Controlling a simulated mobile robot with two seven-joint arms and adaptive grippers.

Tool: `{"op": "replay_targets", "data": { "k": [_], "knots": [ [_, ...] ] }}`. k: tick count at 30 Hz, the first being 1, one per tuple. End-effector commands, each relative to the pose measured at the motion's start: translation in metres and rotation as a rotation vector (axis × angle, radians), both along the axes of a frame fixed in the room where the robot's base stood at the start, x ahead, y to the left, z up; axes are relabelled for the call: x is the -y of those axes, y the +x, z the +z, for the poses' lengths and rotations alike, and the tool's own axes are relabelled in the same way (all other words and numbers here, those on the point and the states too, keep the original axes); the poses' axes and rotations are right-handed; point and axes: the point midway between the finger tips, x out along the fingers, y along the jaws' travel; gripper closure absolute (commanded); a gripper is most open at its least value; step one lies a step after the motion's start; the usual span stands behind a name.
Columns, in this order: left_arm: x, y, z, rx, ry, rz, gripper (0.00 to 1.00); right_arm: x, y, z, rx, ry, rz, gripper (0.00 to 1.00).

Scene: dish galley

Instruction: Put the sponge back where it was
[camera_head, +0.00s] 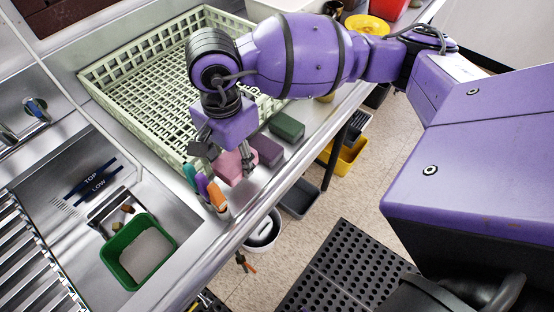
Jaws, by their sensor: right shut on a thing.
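A pink block that looks like a sponge (231,168) is between the fingers of my right gripper (226,160), at the front edge of the steel counter. My right gripper points down and is shut on it. I cannot tell whether the pink sponge touches the counter. A dull purple block (267,150) and a dark green block (286,126) lie in a row to its right along the same edge. They look like sponges too. My left gripper is not in view.
A pale green dish rack (120,75) stands just behind the gripper. Teal, purple and orange handles (216,194) stand close on its left. A green tub (111,256) sits at the lower left. A yellow bin (345,158) and grey bin (298,198) are below the counter.

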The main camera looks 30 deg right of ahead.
Motion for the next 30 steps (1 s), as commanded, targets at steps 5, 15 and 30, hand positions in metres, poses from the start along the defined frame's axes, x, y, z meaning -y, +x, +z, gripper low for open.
{"op": "replay_targets", "data": {
  "k": [5,15,30],
  "knots": [
    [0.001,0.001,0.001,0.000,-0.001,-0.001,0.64,0.000,0.001,-0.014,0.002,0.000,0.001,0.75],
    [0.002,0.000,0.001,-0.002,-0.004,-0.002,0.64,0.000,0.001,-0.049,0.004,0.001,0.003,0.75],
    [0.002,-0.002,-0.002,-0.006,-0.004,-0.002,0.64,0.000,0.002,-0.051,0.005,0.001,0.003,0.47]
  ]
}}
